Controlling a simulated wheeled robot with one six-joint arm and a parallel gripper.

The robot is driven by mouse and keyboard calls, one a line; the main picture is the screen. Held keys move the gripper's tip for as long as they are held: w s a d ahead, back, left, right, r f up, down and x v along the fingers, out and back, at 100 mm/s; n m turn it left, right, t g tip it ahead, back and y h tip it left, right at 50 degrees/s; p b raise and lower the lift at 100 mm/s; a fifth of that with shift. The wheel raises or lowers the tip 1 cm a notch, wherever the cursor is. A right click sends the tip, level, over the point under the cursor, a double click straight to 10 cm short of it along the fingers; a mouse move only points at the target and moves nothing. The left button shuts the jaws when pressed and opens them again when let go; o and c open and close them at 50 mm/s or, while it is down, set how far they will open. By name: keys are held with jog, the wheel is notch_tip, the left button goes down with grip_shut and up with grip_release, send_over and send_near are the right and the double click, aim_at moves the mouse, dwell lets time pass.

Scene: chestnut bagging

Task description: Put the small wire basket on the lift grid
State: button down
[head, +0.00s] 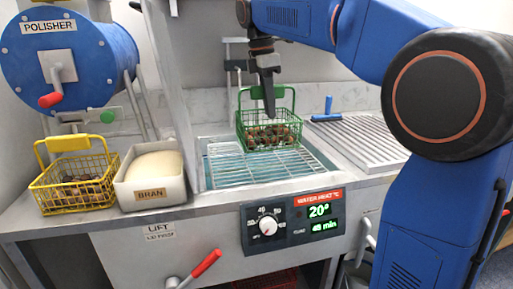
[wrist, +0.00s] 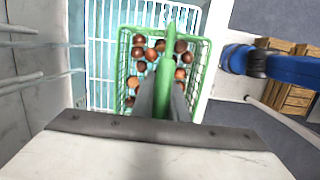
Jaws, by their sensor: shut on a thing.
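A small green wire basket (head: 251,143) with several brown chestnuts in it is at the back of the lift grid (head: 262,172), a white wire rack over the water tank. In the wrist view the basket (wrist: 122,90) lies below my gripper, with the grid (wrist: 102,30) behind it. My gripper (head: 268,108) points down and is shut on the basket's green handle (head: 293,98); the handle also shows between the fingers in the wrist view (wrist: 168,65). The basket looks upright. I cannot tell whether its bottom touches the grid or hangs just above it.
A yellow wire basket (head: 62,200) with chestnuts and a white bran box (head: 139,194) stand on the left ledge. A blue-handled tool (head: 327,112) lies by the ribbed drainboard (head: 362,143) at right. The grid's front part is clear. A red-handled lever (head: 206,264) sticks out in front.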

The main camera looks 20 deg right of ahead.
jog(key=shift+f, duration=4.15)
jog(key=c, duration=1.7)
grip_release()
jog(key=shift+f, duration=0.15)
jog(key=shift+c, duration=0.2)
jog(key=r, duration=0.4)
jog(key=a+r, duration=0.1)
jog(key=r, duration=0.7)
jog(key=shift+a+r, duration=0.1)
jog(key=shift+a, duration=0.25)
